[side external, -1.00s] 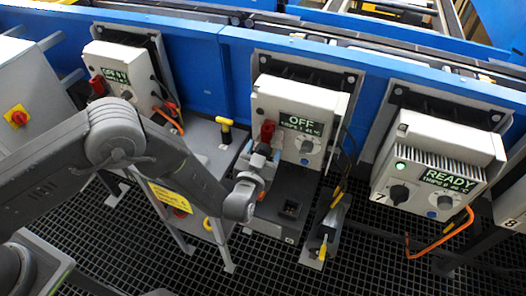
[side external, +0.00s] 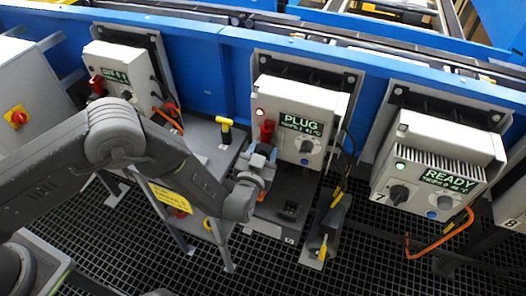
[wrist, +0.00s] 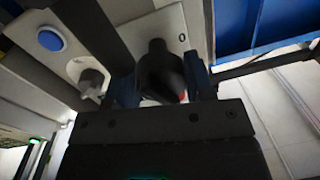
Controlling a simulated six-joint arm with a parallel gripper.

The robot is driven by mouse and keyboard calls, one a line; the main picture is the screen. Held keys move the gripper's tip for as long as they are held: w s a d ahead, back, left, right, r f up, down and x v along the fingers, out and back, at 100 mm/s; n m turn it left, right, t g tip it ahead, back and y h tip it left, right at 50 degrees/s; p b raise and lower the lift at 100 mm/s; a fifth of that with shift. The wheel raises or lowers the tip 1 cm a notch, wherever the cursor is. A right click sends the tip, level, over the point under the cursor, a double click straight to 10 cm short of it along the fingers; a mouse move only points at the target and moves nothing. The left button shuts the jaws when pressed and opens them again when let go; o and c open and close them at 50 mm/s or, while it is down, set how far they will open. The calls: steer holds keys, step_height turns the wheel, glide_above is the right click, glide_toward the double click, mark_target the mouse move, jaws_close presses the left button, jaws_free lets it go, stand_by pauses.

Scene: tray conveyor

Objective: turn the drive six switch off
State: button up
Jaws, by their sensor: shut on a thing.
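Drive six (side external: 285,97) is the middle white box on the blue rail. Its display (side external: 301,124) reads PLUG in its top line, and a small lamp glows reddish at its upper left. My gripper (side external: 258,160) is at the box's lower left, below a red part (side external: 267,131), and hides the switch there. In the wrist view, my gripper (wrist: 163,85) is shut on a dark rounded knob (wrist: 158,68), the drive six switch, with a finger on each side. The knob's exact angle is hard to tell. The wrist view also shows a blue button (wrist: 50,40) and a grey knob (wrist: 90,82).
Drive seven (side external: 440,140) stands to the right, reading READY, with a green lamp. Another drive (side external: 118,58) is at the left. A grey stand with a yellow handle (side external: 224,124) is close to my arm. An orange cable (side external: 445,232) hangs below drive seven.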

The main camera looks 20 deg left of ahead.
steer(key=shift+s, duration=0.1)
stand_by(0.5)
steer(key=o, duration=0.9)
steer(key=s+d, duration=0.1)
steer(key=s, duration=1.2)
steer(key=shift+s, duration=0.4)
